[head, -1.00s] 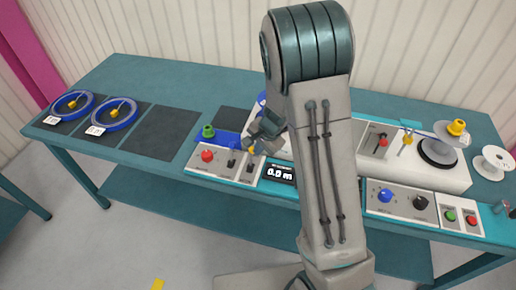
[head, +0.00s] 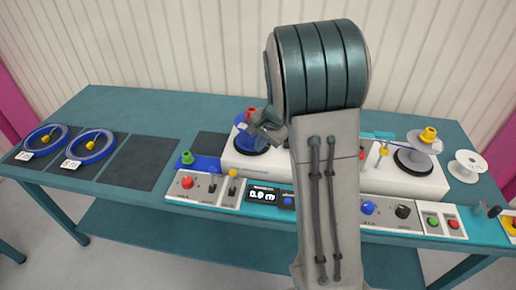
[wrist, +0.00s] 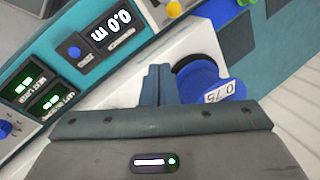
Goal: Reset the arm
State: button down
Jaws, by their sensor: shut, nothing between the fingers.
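My gripper (head: 262,124) is in front of the left spindle of the white machine in the head view, above the bench. In the wrist view my gripper (wrist: 157,82) shows its two fingers pressed together with nothing between them. A blue reel (wrist: 203,85) with a white label reading 0.75 lies just right of the fingers; it also shows in the head view (head: 243,140). I cannot tell whether the fingertips touch it. My arm covers the middle of the machine in the head view.
The teal bench (head: 120,100) holds a counter display (head: 262,196) reading 0.0 m. Two blue cable rings lie on dark mats (head: 139,162) at left, with one mat empty.

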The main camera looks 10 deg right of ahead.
dwell(0.3)
jog(key=s+r+n+h, duration=0.1)
jog(key=s+r+n, duration=0.2)
jog(key=s, duration=0.5)
jog(key=s+a+r+n, duration=0.1)
jog(key=s+r+n, duration=0.2)
jog(key=s, duration=0.6)
jog(key=s+r+n+t+h, duration=0.1)
jog(key=s+r+n, duration=0.3)
jog(key=s, duration=0.5)
jog(key=shift+a+r+h, duration=0.3)
jog(key=shift+a+r, duration=0.05)
jog(key=shift+r, duration=0.45)
